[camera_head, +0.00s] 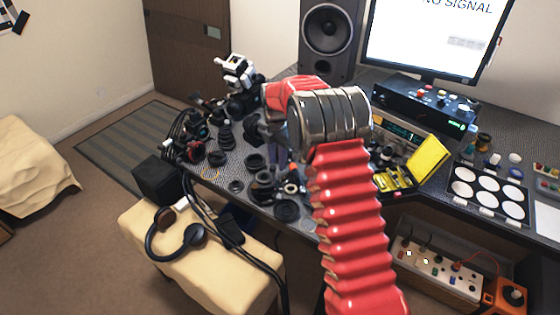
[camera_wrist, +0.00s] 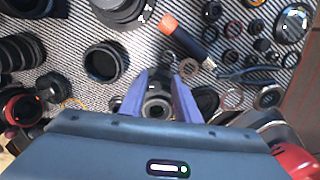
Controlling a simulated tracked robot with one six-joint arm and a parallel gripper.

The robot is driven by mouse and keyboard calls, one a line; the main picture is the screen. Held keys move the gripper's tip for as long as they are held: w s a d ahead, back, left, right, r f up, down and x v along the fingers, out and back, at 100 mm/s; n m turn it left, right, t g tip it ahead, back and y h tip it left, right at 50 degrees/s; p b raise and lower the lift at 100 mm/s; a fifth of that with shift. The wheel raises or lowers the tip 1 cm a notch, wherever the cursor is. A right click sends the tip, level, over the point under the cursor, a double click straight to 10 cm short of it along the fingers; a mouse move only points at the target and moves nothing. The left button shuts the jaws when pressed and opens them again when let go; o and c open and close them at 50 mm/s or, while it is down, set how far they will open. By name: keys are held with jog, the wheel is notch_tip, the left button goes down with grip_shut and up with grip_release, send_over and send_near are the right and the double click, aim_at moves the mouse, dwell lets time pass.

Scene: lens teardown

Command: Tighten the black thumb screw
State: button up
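My gripper (camera_wrist: 158,80) points down over the table in the wrist view, with its two blue-violet fingers apart. A dark round part with a ring-shaped opening (camera_wrist: 157,106) shows between the fingers. I cannot tell whether they touch it, but no firm grip shows. I cannot make out the black thumb screw for certain among the many small dark parts in either view. In the head view my red arm hides much of the table's middle, and my gripper is mostly hidden behind it.
A screwdriver with an orange-tipped handle (camera_wrist: 182,36) and pliers (camera_wrist: 248,74) lie beyond the fingers. A black ring (camera_wrist: 104,62) lies left of them. The dark table is crowded with lens parts. A yellow case (camera_head: 429,160) stands open at right, beside a white-disc tray (camera_head: 490,191).

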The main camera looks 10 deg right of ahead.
jog(key=shift+o, duration=0.7)
jog(key=shift+d+r, duration=0.2)
jog(key=shift+r, duration=0.25)
notch_tip(320, 180, up, 14)
dwell(1.4)
jog(key=shift+r, duration=0.15)
notch_tip(320, 180, up, 14)
jog(key=shift+f, duration=0.2)
dwell(0.8)
